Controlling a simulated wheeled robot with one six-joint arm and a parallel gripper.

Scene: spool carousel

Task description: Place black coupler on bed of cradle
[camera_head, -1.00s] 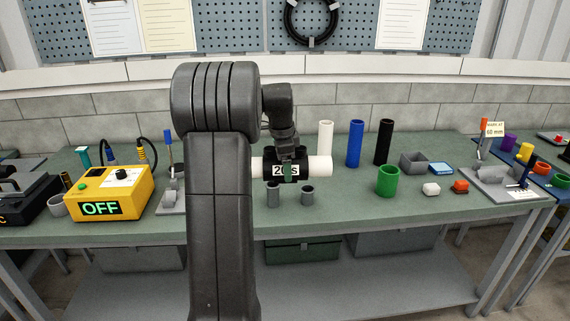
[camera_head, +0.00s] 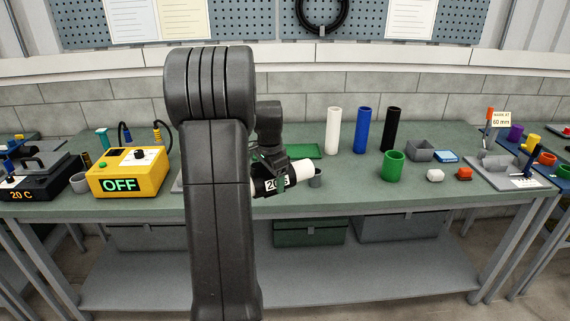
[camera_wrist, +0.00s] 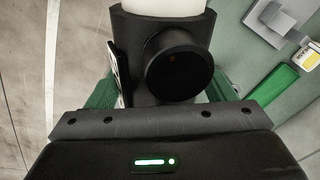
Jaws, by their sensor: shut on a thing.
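The black coupler (camera_head: 262,187) has a white label, and a white pipe (camera_head: 300,172) sticks out of its right end. My gripper (camera_head: 279,178) is shut on the coupler and holds it tilted, its pipe end higher, at the front of the bench. In the wrist view the coupler (camera_wrist: 137,55) lies across the jaws, with a round black stub facing the camera and the white pipe (camera_wrist: 165,6) above. My arm hides part of the bench.
A yellow box (camera_head: 128,174) reading OFF stands on the left. White, blue (camera_head: 364,130) and black tubes stand at the back, with a green cup (camera_head: 393,166) before them. A green tray (camera_head: 305,151) lies behind my gripper.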

